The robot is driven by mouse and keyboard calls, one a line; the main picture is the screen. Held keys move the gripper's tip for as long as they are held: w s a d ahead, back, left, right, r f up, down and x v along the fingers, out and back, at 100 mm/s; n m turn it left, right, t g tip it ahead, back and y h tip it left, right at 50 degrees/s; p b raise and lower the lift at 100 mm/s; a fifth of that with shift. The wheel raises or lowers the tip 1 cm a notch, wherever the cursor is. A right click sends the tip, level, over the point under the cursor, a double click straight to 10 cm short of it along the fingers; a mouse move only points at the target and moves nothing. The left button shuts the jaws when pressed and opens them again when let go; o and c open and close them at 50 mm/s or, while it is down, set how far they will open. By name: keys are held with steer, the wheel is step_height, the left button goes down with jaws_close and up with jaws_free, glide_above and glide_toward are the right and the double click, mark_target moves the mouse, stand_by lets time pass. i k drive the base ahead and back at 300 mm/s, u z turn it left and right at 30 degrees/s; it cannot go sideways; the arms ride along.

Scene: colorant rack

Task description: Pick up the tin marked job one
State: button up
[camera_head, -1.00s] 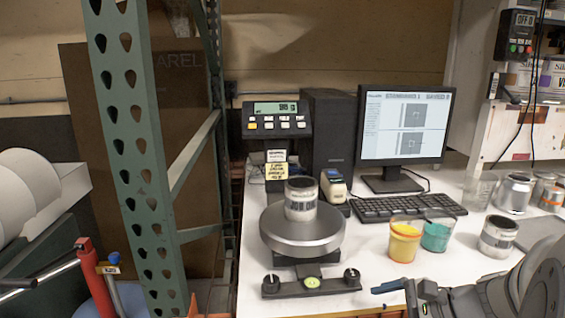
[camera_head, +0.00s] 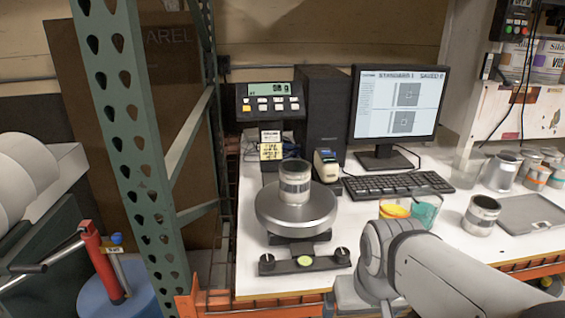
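A small open tin (camera_head: 295,182) with a pale label stands upright on the round metal pan (camera_head: 322,208) of the scale. A second, similar tin (camera_head: 481,215) stands on the white bench at the right, beside the flat grey tray. I cannot read a job number on either tin. My arm reaches in from the lower right, in front of the cups. My gripper is outside the picture.
The scale display (camera_head: 270,90) stands behind the pan. Yellow (camera_head: 394,210) and teal (camera_head: 424,211) cups are partly hidden by my arm. A keyboard (camera_head: 398,186), monitor (camera_head: 396,110), grey tray (camera_head: 531,214) and several tins occupy the bench. A green rack post (camera_head: 125,150) stands left.

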mark_target(294, 174)
steer(key=u, duration=1.1)
steer(key=k, duration=1.05)
steer(key=z, duration=0.8)
steer(key=i, duration=1.4)
steer(key=z, duration=0.05)
